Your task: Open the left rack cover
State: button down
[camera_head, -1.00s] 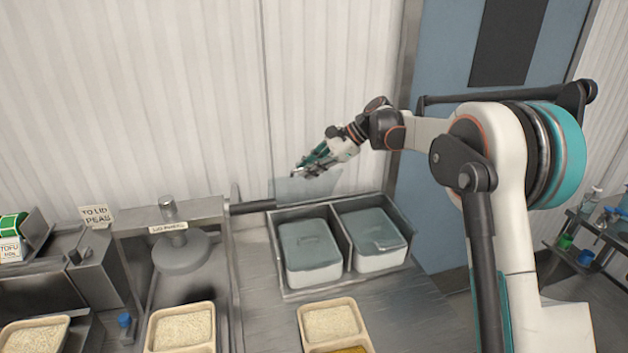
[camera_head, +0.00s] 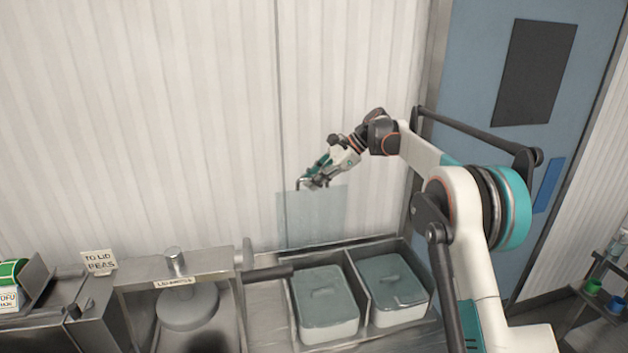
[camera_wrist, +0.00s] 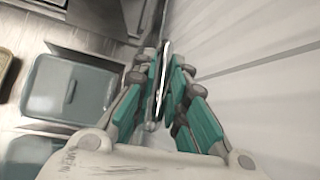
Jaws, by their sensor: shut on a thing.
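The left rack cover (camera_head: 305,222) is a clear, bluish panel. It stands about upright behind the left bay of the metal rack (camera_head: 350,277), near the wall. My gripper (camera_head: 311,184) is at the cover's top edge, shut on its thin metal handle. In the wrist view my gripper's teal fingers (camera_wrist: 162,112) close on either side of the metal handle (camera_wrist: 163,75). The left bay holds a white tub with a grey-blue lid (camera_head: 322,293). The right bay holds a similar lidded tub (camera_head: 394,280).
A grey round press (camera_head: 187,305) stands left of the rack, with a dark bar (camera_head: 268,273) between. A white ribbed wall (camera_head: 150,120) is close behind the cover. A blue door (camera_head: 470,100) is at the right.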

jog(key=shift+w, duration=0.1)
jog(key=c, duration=1.7)
grip_release()
jog(key=shift+w, duration=0.1)
jog(key=v, duration=1.2)
jog(key=shift+s, duration=0.25)
